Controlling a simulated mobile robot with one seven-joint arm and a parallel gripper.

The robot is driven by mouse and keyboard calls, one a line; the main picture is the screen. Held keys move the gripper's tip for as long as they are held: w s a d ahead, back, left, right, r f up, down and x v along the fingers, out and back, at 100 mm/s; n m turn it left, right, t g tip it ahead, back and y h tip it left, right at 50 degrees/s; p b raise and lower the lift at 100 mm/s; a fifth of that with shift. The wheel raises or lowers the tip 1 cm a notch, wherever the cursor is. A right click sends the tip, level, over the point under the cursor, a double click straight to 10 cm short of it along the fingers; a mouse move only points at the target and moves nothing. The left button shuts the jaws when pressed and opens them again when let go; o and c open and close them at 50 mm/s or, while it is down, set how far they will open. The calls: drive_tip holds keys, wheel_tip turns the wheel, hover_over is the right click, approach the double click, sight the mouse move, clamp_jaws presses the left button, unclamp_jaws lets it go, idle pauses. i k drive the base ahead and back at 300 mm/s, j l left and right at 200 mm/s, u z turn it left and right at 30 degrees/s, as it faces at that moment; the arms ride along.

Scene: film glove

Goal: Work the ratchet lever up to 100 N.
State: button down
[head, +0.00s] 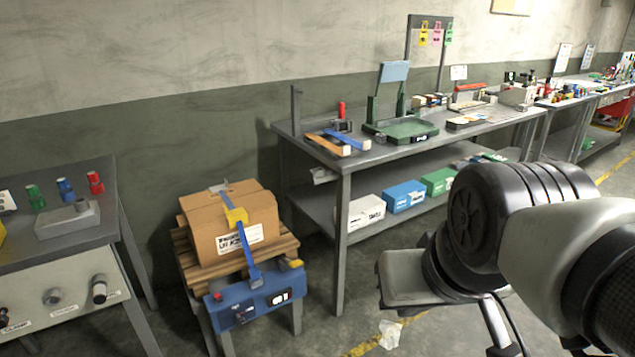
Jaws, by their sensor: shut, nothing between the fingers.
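A cardboard box (208,229) with a white label sits on a wooden pallet (190,262) at the lower left. A blue strap (245,250) runs over the box and down its front. The strap's lower end meets a blue unit (250,301) with a small display (278,299) whose reading I cannot make out. My arm fills the lower right, well apart from the box. My gripper's fingertips cannot be made out in this view.
A grey workbench (340,158) with tools stands behind and right of the box; its lower shelf holds white, blue and green boxes. Another bench (62,250) with fittings is at the left. Floor between box and arm is mostly clear, with crumpled paper (390,334).

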sight(292, 265)
drive_tip(key=i+j+z, duration=0.35)
drive_tip(key=i, duration=0.2)
drive_tip(key=i+j+z, duration=0.3)
drive_tip(key=i, duration=0.2)
drive_tip(key=i+j, duration=0.25)
